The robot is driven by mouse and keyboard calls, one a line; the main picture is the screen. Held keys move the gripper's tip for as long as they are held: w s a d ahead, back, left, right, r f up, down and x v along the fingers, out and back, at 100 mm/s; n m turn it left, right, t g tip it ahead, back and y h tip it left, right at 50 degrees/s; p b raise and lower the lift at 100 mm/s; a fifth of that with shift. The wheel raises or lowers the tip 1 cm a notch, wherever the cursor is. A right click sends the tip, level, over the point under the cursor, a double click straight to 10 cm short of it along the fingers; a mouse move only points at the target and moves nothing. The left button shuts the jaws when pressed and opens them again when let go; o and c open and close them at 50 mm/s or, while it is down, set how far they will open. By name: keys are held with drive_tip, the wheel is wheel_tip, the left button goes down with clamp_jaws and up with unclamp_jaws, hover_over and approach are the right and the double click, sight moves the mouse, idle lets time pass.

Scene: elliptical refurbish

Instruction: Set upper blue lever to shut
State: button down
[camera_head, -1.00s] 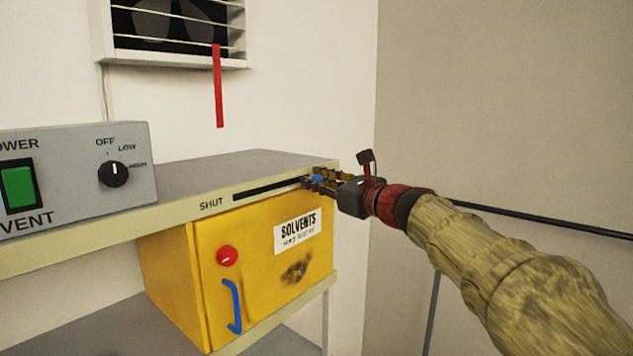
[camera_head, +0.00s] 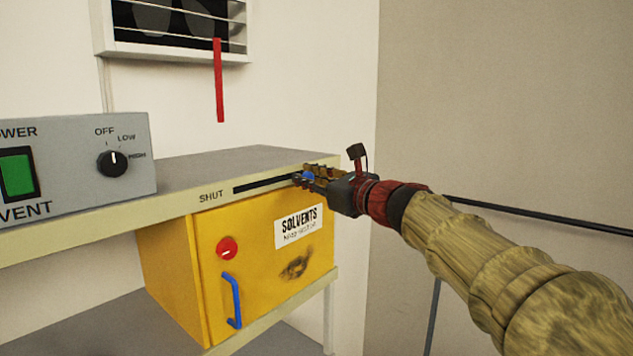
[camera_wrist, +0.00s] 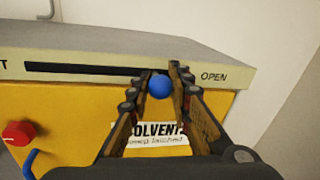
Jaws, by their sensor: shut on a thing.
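The upper blue lever is a blue ball knob (camera_wrist: 159,87) at the right part of a black slot (camera_wrist: 80,69) in the shelf's front edge. The slot has SHUT (camera_head: 211,196) printed at its left end and OPEN (camera_wrist: 214,77) at its right end. My gripper (camera_head: 308,176) reaches in from the right in the head view. In the wrist view its fingers (camera_wrist: 160,84) stand on both sides of the knob, shut on it. The fingers partly hide the knob (camera_head: 309,176) in the head view.
A grey control box (camera_head: 75,165) stands on the shelf at the left. A red strip (camera_head: 219,80) hangs from the wall vent.

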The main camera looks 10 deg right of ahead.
drive_tip(key=s+a, duration=0.3)
drive_tip(key=a, duration=0.1)
drive_tip(key=s+a+b, duration=0.1)
drive_tip(key=s+a, duration=0.1)
drive_tip(key=a, duration=0.2)
drive_tip(key=s+a+b, duration=0.1)
drive_tip(key=s+a, duration=0.2)
drive_tip(key=a, duration=0.1)
drive_tip(key=shift+s, duration=0.35)
drive_tip(key=c, duration=2.1)
unclamp_jaws()
drive_tip(key=o, duration=0.4)
drive_tip(key=shift+s+a, duration=0.1)
drive_tip(key=shift+o, duration=0.6)
